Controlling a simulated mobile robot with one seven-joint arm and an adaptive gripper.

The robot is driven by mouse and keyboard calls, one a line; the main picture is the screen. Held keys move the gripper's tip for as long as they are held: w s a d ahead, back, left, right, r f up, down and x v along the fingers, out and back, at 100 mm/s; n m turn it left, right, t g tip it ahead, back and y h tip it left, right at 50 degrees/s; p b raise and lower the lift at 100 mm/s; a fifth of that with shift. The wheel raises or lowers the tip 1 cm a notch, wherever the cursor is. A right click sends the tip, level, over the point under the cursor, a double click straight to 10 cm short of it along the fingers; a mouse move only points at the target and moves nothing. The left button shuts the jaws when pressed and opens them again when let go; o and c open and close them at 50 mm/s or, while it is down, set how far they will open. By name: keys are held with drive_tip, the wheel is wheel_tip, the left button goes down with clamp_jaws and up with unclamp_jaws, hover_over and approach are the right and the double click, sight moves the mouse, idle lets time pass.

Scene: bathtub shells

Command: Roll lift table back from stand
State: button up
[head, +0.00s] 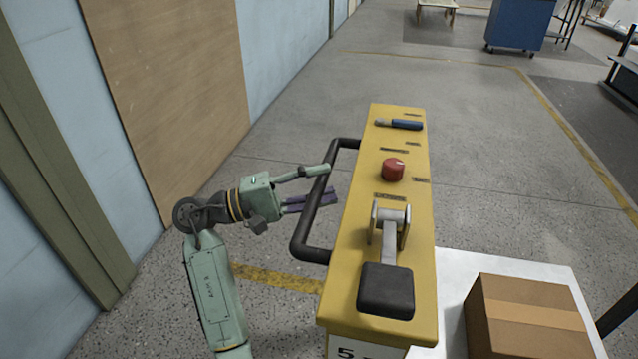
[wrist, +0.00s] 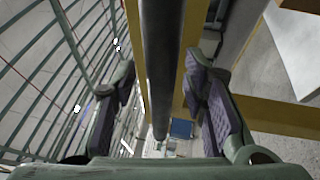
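The lift table shows as a yellow column (head: 350,290) with a black handle bar (head: 307,215) on its left side and a white platform (head: 450,275) at its lower right. My gripper (head: 328,181) is at the handle, with one finger on each side of the bar. In the wrist view, the handle bar (wrist: 160,60) runs between the two purple-padded fingers, with gaps on both sides. My gripper is open around the bar and not clamped on it. I cannot make out the stand for certain.
The column top carries a red button (head: 393,169), a blue-handled tool (head: 400,124) and a lever with a black pad (head: 386,290). A cardboard box (head: 525,318) sits on the platform. A wall (head: 160,70) stands at left. Floor beyond the column is clear toward a blue cabinet (head: 520,25).

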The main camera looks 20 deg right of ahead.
drive_tip(key=v, duration=1.2)
